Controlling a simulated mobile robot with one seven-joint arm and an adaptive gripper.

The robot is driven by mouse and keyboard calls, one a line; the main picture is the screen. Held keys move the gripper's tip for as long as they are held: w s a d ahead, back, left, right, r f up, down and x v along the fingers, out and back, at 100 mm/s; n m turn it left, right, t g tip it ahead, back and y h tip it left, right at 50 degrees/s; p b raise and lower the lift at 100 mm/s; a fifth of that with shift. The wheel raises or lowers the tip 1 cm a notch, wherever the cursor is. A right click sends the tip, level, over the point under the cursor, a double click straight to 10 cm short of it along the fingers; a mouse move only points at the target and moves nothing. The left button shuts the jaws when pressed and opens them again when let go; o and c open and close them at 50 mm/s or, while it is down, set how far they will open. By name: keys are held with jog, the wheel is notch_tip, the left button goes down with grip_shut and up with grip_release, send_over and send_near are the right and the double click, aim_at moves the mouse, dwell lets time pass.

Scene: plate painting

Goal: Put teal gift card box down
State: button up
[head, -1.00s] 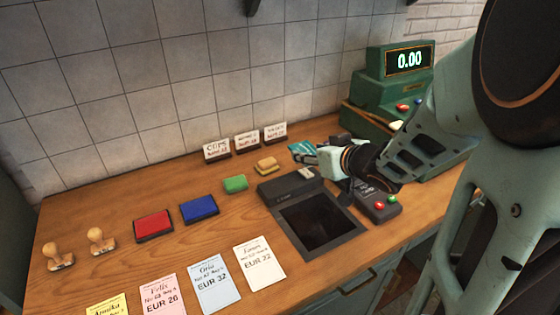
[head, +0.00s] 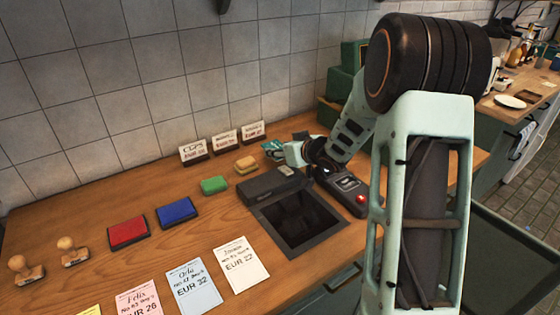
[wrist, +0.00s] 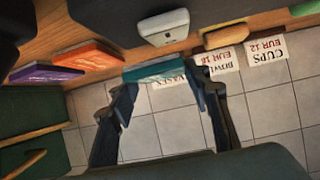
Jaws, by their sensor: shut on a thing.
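The teal gift card box (head: 272,148) shows as a small teal patch at the back of the counter, just in front of the rightmost price sign. My gripper (head: 280,151) is shut on it. In the wrist view the teal box (wrist: 162,71) sits between the two fingertips (wrist: 160,88), its flat face toward the camera. It partly covers the VASES sign (wrist: 172,85). I cannot tell whether its underside touches the wood. My gripper and arm hide part of it in the head view.
An orange box (wrist: 88,52) and a purple box (wrist: 46,74) stand beside the teal one in the wrist view. A sponge (head: 246,164) and a dark tray device (head: 290,215) are near my gripper. The wooden counter (head: 110,205) has bare patches between stamps, ink pads and price cards.

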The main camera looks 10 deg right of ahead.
jog(key=shift+w+f, duration=0.55)
jog(key=shift+f, duration=0.15)
notch_tip(320, 180, down, 3)
jog(key=shift+b, duration=0.4)
jog(key=shift+r, duration=0.1)
